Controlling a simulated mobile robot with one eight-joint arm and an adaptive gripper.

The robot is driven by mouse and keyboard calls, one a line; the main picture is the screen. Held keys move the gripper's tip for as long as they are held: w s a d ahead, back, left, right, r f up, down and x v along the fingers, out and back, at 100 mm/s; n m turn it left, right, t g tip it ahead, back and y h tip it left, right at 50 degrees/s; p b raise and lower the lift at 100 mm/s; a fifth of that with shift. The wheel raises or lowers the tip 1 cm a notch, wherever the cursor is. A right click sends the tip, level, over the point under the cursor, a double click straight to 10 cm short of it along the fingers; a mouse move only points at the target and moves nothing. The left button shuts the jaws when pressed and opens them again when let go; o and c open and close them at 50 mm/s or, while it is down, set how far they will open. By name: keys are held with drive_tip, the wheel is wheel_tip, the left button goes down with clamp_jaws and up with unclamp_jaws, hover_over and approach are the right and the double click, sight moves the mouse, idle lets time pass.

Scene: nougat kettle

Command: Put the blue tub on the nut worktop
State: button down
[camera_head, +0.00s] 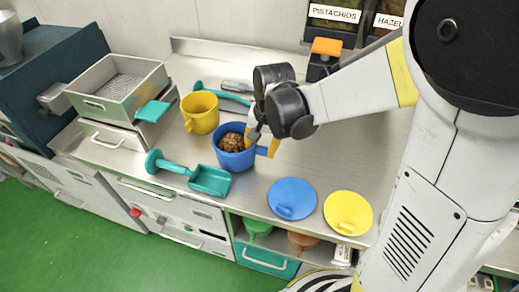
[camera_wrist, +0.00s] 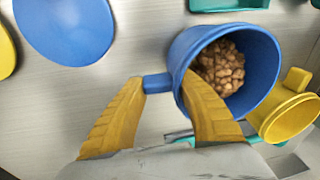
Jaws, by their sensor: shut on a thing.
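The blue tub (camera_head: 222,158) is filled with brown nuts and stands upright over the steel worktop (camera_head: 330,155), left of my gripper in the head view. My gripper (camera_head: 262,147) is shut on the tub's side handle. In the wrist view the blue tub (camera_wrist: 258,75) shows its nuts, and its handle (camera_wrist: 157,83) lies between the two yellow fingers of my gripper (camera_wrist: 160,88). I cannot tell whether the tub's base touches the steel. Labelled pistachio and hazelnut dispensers (camera_head: 334,14) stand at the back of the worktop.
A yellow tub (camera_head: 199,112) stands close behind the blue one. A teal scoop (camera_head: 208,180) lies in front left. Blue (camera_head: 292,198) and yellow (camera_head: 348,212) lids lie near the front edge. A steel tray box (camera_head: 118,90) stands left. The worktop's right middle looks clear.

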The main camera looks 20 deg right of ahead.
drive_tip(key=shift+f, duration=0.35)
drive_tip(key=shift+f, duration=0.1)
drive_tip(key=shift+f, duration=0.15)
drive_tip(key=c, duration=1)
unclamp_jaws()
